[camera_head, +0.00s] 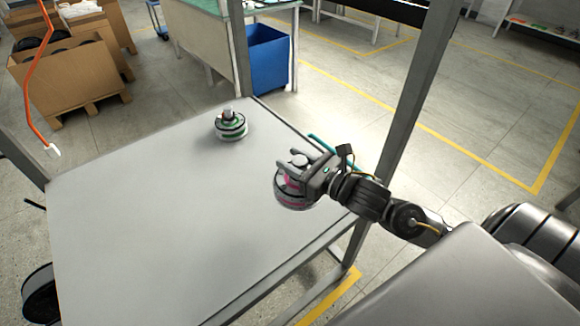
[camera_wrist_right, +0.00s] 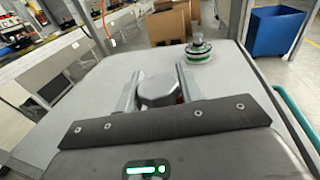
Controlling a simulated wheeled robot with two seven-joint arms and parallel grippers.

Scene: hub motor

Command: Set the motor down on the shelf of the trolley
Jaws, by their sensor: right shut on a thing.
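My right gripper (camera_head: 299,166) is shut on a hub motor (camera_head: 291,197) with a pink band, at the right part of the trolley's grey shelf (camera_head: 150,215). I cannot tell whether this motor touches the shelf. In the right wrist view the motor's grey top (camera_wrist_right: 158,90) shows between the two fingers of the gripper (camera_wrist_right: 158,85); its lower part is hidden. A second motor (camera_head: 230,125) with a green band stands upright on the shelf further back, and also shows in the right wrist view (camera_wrist_right: 198,49). My left gripper is not in view.
Trolley posts rise at the back (camera_head: 238,50) and at the right (camera_head: 408,95). A blue bin (camera_head: 268,62) and cardboard boxes (camera_head: 68,75) stand on the floor behind. An orange cable (camera_head: 37,75) hangs at the left. The left and front of the shelf are clear.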

